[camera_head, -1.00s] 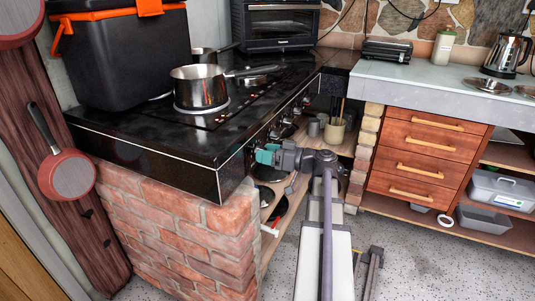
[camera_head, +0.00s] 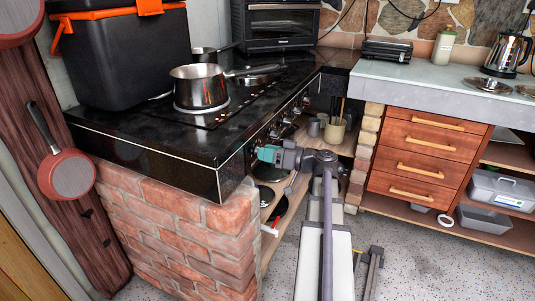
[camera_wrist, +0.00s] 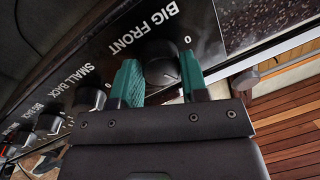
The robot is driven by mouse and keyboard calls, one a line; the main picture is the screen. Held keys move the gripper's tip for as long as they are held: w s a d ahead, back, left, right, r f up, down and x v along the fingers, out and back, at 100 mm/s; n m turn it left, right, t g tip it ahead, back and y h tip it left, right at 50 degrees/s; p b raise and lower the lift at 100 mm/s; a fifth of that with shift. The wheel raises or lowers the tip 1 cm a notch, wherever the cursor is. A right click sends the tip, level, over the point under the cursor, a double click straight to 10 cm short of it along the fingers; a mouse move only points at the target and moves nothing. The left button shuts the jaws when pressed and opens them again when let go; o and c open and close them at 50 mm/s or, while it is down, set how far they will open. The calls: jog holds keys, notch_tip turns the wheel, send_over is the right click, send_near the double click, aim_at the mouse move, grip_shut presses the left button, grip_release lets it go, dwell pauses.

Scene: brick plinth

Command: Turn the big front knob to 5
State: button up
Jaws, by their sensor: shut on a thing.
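The big front knob (camera_wrist: 160,62) is a dark round knob on the black panel, below the "BIG FRONT" label in the wrist view. A "0" is printed to its upper right; I see no 5 by it, and its exact setting is hard to read. My gripper (camera_wrist: 162,80) has one teal finger on each side of the knob and is shut on it. In the head view my gripper (camera_head: 267,153) is at the stove's front panel, and the knob is hidden behind it.
The small back knob (camera_wrist: 91,98) and more knobs sit left of my gripper in the wrist view. Above, a steel pot (camera_head: 200,88) stands on the black cooktop (camera_head: 140,125). Below is a shelf with pans (camera_head: 266,196). Wooden drawers (camera_head: 425,160) stand to the right.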

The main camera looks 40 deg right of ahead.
jog(key=shift+a+f+m+t+h+b, duration=0.1)
jog(key=shift+m+t+h+b, duration=0.3)
jog(key=shift+m, duration=4.1)
jog(key=shift+f+m+t+h+b, duration=0.15)
jog(key=shift+m+t+b, duration=0.45)
jog(key=shift+m, duration=3.9)
jog(key=shift+r, duration=0.1)
jog(key=o, duration=0.9)
jog(key=shift+s, duration=0.1)
jog(key=b+v, duration=0.1)
jog(key=v, duration=0.9)
jog(key=shift+s, duration=0.35)
